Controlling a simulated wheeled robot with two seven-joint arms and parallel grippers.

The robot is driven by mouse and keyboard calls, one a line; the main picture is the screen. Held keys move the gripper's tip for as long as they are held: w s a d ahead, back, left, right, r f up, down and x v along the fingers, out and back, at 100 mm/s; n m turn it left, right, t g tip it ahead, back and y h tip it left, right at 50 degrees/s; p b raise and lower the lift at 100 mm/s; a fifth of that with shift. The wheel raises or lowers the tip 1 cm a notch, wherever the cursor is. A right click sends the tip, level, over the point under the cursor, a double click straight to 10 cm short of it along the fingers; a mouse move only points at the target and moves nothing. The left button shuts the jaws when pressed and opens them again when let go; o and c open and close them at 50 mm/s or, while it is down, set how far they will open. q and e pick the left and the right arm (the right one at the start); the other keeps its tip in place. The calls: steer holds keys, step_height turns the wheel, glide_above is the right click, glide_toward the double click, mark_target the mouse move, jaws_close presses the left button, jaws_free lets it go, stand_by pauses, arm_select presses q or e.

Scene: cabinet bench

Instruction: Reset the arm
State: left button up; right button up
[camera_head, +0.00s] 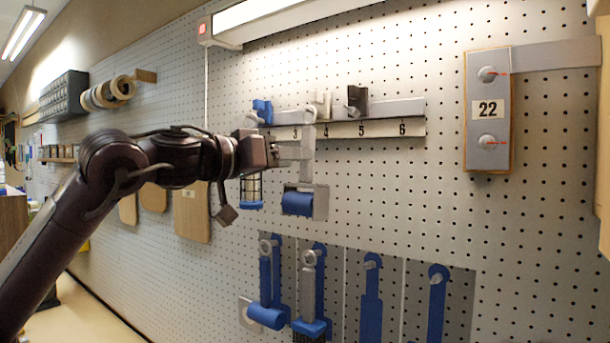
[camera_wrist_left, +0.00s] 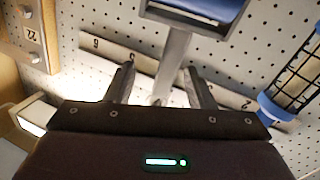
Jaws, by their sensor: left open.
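My left arm (camera_head: 110,165) reaches in from the left toward the pegboard. My left gripper (camera_head: 290,150) is open at a numbered rail (camera_head: 365,129). In the left wrist view its two fingers (camera_wrist_left: 161,88) stand apart, on either side of a grey stem (camera_wrist_left: 174,62). The stem belongs to a hanging tool with a blue part (camera_head: 297,203), which also shows at the top of the left wrist view (camera_wrist_left: 205,8). I cannot tell whether the fingers touch the stem. My right gripper is in neither view.
A caged lamp-like item with blue ends (camera_head: 251,188) hangs just left of the tool. Blue tools (camera_head: 370,300) hang below on the pegboard. A panel marked 22 (camera_head: 488,110) with two knobs is at right. A light bar (camera_head: 270,18) runs above.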

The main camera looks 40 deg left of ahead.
arm_select(q)
steer(key=shift+s+a, duration=0.15)
steer(key=shift+s, duration=0.5)
steer(key=shift+r, duration=0.15)
